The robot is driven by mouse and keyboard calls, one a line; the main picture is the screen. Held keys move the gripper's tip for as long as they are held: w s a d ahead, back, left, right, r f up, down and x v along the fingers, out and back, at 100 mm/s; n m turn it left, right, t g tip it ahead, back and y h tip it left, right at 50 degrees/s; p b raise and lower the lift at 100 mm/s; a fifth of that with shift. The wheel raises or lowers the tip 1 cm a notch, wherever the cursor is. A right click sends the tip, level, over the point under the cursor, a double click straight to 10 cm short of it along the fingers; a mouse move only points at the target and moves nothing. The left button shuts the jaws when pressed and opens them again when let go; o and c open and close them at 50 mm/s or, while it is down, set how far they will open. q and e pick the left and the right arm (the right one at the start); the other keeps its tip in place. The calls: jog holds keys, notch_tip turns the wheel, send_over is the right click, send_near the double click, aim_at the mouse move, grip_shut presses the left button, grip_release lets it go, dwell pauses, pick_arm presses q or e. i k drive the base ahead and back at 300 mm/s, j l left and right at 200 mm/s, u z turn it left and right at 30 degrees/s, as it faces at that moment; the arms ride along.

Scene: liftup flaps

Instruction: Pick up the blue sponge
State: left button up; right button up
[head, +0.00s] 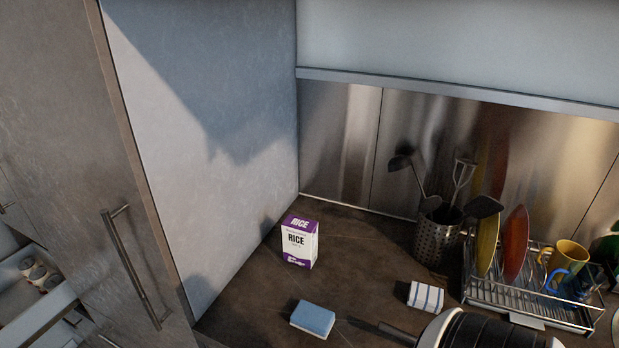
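The blue sponge (313,318) lies flat on the dark countertop near the bottom middle of the head view. Its top is light blue and its front side is whitish. It stands apart from the things around it, and nothing covers it.
A rice box (300,241) stands behind the sponge, near a tall grey panel. A striped cloth-like block (426,297), a utensil holder (437,238) and a dish rack (528,303) are further right. Bare counter (355,265) lies between.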

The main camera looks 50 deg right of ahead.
aim_at(310, 319)
jog(key=z, duration=0.45)
jog(key=l+z, duration=0.15)
jog(key=z, duration=0.8)
